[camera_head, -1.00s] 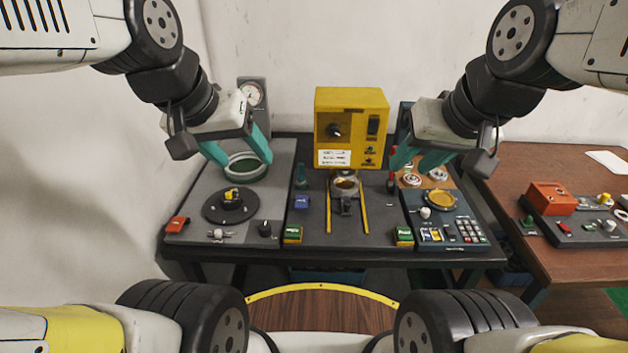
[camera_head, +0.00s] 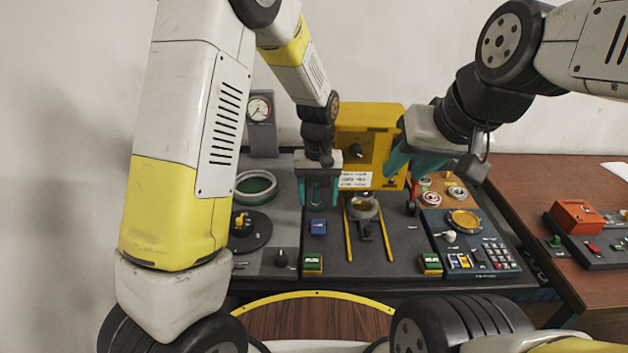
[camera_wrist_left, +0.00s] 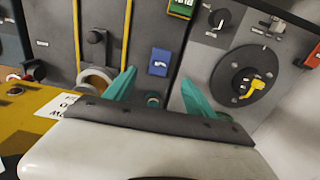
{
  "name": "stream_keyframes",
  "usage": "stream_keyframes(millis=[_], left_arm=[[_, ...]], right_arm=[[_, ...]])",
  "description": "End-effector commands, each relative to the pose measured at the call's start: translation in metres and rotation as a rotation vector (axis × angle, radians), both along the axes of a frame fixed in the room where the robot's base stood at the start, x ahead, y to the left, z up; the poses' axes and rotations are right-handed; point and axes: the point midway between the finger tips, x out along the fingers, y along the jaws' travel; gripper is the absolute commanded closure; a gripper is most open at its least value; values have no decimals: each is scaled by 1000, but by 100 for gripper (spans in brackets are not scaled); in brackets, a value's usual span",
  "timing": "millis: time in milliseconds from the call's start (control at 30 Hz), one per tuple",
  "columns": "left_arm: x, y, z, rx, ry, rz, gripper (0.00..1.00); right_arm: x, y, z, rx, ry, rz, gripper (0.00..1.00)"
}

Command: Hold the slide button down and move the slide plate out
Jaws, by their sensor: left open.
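The blue button (camera_head: 318,227), which I take for the slide button, sits left of the yellow rails on the middle grey panel. It also shows in the left wrist view (camera_wrist_left: 159,62); its label is too small to read. A dark slide piece (camera_head: 365,230) with a round metal holder (camera_head: 364,208) is at the far end between the rails, by the yellow box. My left gripper (camera_head: 319,198) is open above the panel, just beyond the blue button, its fingers on either side of a small green knob (camera_wrist_left: 152,100). My right gripper (camera_head: 416,172) is open and empty, beside the yellow box.
The yellow box (camera_head: 385,118) stands behind the rails. A red-tipped lever (camera_head: 411,200) is near my right gripper. Green buttons (camera_head: 312,263) sit at the front corners. A dark round fixture (camera_head: 246,232) is on the left panel, a keypad (camera_head: 499,256) on the right one.

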Motion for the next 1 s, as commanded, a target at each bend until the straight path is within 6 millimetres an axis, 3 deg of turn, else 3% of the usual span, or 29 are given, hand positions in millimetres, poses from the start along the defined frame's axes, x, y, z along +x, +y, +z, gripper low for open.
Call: stream_keyframes(millis=[600, 1000], left_arm=[[0, -2, -76, 7, 7, 0, 36], [1, -2, -83, 6, 5, -1, 36]], right_arm=[[0, 0, 0, 0, 0, 0, 64], [0, 0, 0, 0, 0, 0, 64]])
